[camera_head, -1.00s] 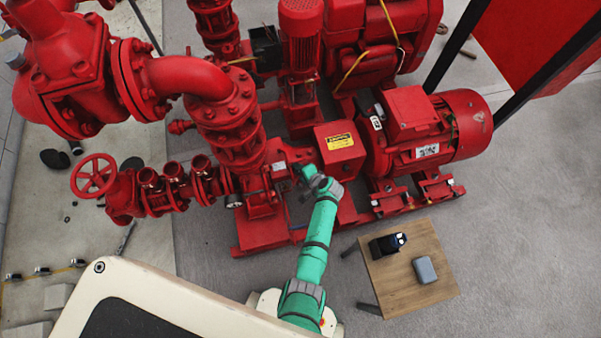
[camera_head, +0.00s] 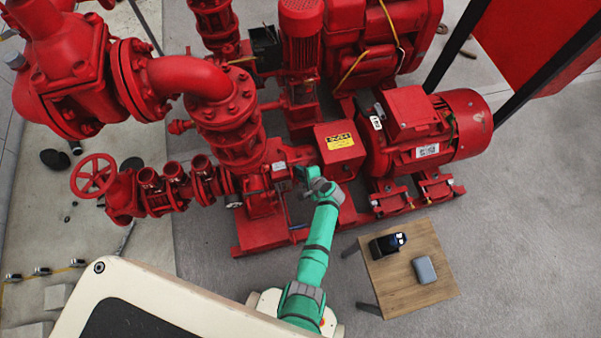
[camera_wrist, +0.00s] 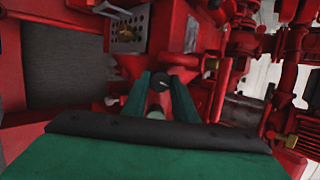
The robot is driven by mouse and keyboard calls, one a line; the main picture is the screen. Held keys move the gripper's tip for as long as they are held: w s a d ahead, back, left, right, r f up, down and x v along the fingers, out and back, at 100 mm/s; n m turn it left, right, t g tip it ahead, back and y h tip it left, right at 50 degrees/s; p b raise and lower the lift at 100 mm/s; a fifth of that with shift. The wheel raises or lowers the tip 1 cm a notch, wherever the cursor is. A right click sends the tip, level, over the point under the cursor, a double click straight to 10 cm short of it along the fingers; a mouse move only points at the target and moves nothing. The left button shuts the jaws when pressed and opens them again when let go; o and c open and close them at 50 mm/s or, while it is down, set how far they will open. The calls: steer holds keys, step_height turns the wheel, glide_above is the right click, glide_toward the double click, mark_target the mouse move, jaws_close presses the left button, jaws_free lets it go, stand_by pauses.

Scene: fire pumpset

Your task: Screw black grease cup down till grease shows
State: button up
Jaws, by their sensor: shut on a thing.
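In the wrist view, the small black grease cup (camera_wrist: 160,79) sits between the two green fingers of my gripper (camera_wrist: 160,84), against the red pump body. The fingers are closed around it. A paler round part shows behind it, nearer the palm. In the head view, my gripper (camera_head: 302,174) is at the pump's bearing housing, just left of the red guard box with the yellow label. The cup is hidden there by my wrist. I cannot see any grease.
The red guard box (camera_head: 340,148) and the red motor (camera_head: 430,135) stand right of my gripper. A red valve manifold (camera_head: 150,190) is on the left. A wooden table (camera_head: 395,300) with a black device (camera_head: 387,246) and a grey case (camera_head: 425,270) stands at lower right.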

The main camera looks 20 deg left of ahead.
steer(key=m+t, duration=0.1)
steer(key=m, duration=0.3)
steer(key=shift+s+f+m, duration=0.1)
steer(key=shift+m, duration=0.3)
steer(key=m+t, duration=0.1)
steer(key=m, duration=0.4)
steer(key=shift+s, duration=0.1)
steer(key=o, duration=1)
steer(key=shift+o, duration=0.2)
steer(key=v, duration=1)
steer(key=shift+s+d, duration=0.3)
steer(key=shift+d, duration=0.1)
